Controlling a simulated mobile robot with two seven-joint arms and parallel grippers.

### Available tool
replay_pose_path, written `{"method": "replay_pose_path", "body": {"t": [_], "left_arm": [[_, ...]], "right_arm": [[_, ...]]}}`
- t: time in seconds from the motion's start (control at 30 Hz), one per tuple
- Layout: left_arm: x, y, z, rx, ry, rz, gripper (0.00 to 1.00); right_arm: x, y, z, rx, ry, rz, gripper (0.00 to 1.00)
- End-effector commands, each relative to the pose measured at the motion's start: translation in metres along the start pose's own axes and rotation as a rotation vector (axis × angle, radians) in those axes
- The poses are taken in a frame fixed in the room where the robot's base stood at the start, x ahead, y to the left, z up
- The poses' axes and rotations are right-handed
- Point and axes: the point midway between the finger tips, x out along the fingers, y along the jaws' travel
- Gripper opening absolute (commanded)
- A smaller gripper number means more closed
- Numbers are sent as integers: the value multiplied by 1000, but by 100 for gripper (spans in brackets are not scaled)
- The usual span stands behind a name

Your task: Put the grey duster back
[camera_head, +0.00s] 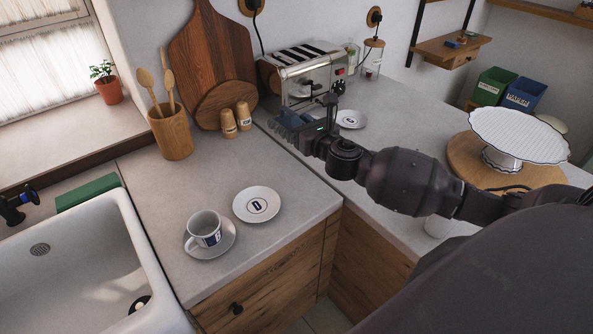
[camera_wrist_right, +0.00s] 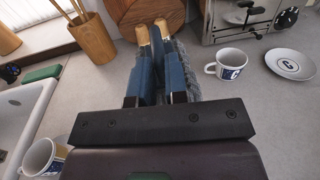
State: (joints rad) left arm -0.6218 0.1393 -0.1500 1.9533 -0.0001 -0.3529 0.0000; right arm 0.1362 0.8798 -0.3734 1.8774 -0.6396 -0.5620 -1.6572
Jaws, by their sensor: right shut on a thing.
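My right gripper (camera_head: 300,132) is over the worktop near the inner corner, in front of the toaster. In the right wrist view its two blue fingers (camera_wrist_right: 165,78) are shut on the grey duster (camera_wrist_right: 207,80). Fuzzy grey edges of the duster show on both sides of the fingers, and its middle is hidden between them. In the head view only a little blue-grey of it shows at the gripper's tip. My left gripper is not in view.
Two wooden shakers (camera_head: 236,118) stand just beyond the gripper, before cutting boards (camera_head: 212,60). The toaster (camera_head: 308,72) is behind it. A cup (camera_head: 205,229) and saucer (camera_head: 257,204) are at the front. A cake stand (camera_head: 520,135) stands right. The left worktop's middle is clear.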

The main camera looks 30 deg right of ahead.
Motion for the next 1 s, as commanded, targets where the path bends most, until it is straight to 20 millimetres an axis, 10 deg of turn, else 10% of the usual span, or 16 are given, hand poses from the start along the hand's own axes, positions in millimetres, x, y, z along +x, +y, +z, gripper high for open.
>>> {"method": "replay_pose_path", "body": {"t": [0.4, 1.0], "left_arm": [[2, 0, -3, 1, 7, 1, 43], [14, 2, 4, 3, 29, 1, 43]], "right_arm": [[0, 1, -84, 5, 2, -3, 0], [1, 2, -144, 1, 0, -1, 0]]}}
